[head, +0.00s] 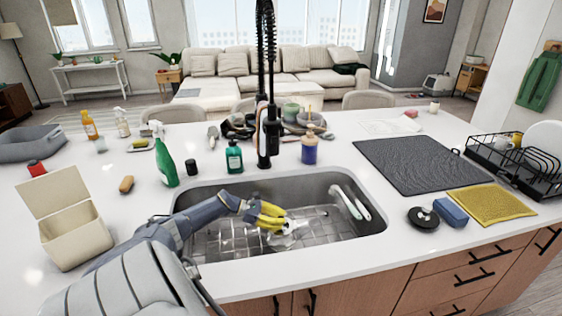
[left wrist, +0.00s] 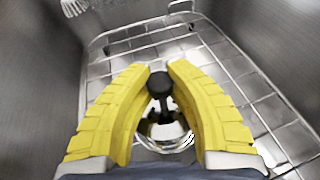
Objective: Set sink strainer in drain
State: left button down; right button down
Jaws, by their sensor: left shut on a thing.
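My left gripper (head: 282,219) reaches down into the sink (head: 368,228) with its yellow fingers. In the left wrist view the gripper (left wrist: 164,72) is shut on the black knob of the sink strainer (left wrist: 160,86). The strainer's shiny metal body shows below and between the fingers. In the head view the strainer (head: 284,241) is partly hidden by the fingers. A wire grid (left wrist: 240,75) covers the sink floor beneath it. I cannot make out the drain opening clearly; the gripper and strainer cover part of the floor. My right gripper is not in view.
A clear glass item (head: 235,238) lies in the sink, left of the gripper. White-handled utensils (head: 350,203) lean at the sink's right side. The black faucet (head: 268,130) stands behind. A green spray bottle (head: 164,160) and an open beige box (head: 75,238) stand left.

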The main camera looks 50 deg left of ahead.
pick_arm(q)
jog(key=shift+f, duration=3.5)
jog(key=shift+f, duration=0.65)
jog(key=c, duration=1.3)
grip_release()
jog(key=shift+o, duration=0.2)
